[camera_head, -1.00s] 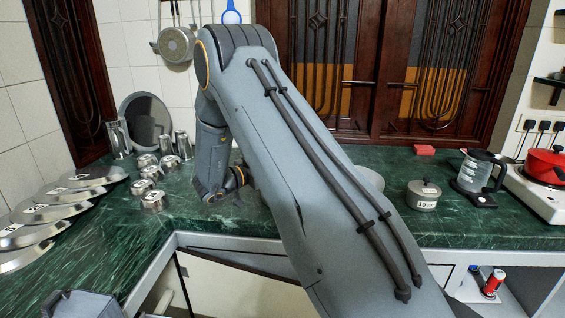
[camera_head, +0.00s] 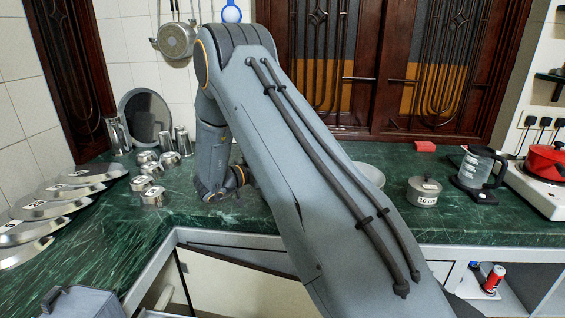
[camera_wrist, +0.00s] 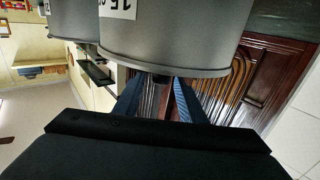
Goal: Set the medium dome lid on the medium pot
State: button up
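In the wrist view, which looks upside down, a large grey cylindrical pot (camera_wrist: 175,35) fills the top; its label seems to begin with 15. A thin rim line (camera_wrist: 170,71) crosses its lower edge, and a small dark knob (camera_wrist: 160,79) sticks out there, which looks like a lid's knob. My gripper (camera_wrist: 158,88) has its two blue-grey fingers apart on either side of the knob, with a gap visible between them. Whether they touch the knob is unclear. In the head view my arm hides the fingertips and this pot. The lid's shape is not clear.
A lidded pot labelled 10 (camera_head: 424,191) stands at the right, near a glass kettle (camera_head: 478,172) and a red pot (camera_head: 548,160). A pale round rim (camera_head: 371,174) shows behind my arm. Several silver discs (camera_head: 50,210) and small metal cups (camera_head: 150,180) lie at the left.

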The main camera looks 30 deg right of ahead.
jog(key=shift+r, duration=0.1)
jog(key=shift+r, duration=0.3)
jog(key=shift+a+r+p, duration=0.2)
jog(key=shift+r+p, duration=0.1)
jog(key=shift+r, duration=0.05)
jog(key=s+a+b, duration=0.1)
jog(key=a+b, duration=0.1)
jog(key=a, duration=0.9)
jog(key=shift+s+a, duration=0.25)
jog(key=shift+s, duration=0.1)
jog(key=w+a+n+t+y, duration=0.2)
jog(key=w+n+t+y, duration=0.4)
jog(key=w+t+y, duration=0.2)
jog(key=s+a+f+n+y, duration=0.2)
jog(key=s+a+n+y, duration=0.3)
jog(key=a+y, duration=0.2)
jog(key=s+f+n+g+y, duration=0.1)
jog(key=s+g, duration=0.4)
jog(key=s, duration=1.2)
jog(key=s+f+n+g+y, duration=0.1)
jog(key=s+f+n+g, duration=0.3)
jog(key=s, duration=1.3)
jog(key=shift+s+d+f+g+y, duration=0.2)
jog(key=shift+d+g+y, duration=0.15)
jog(key=shift+g, duration=0.55)
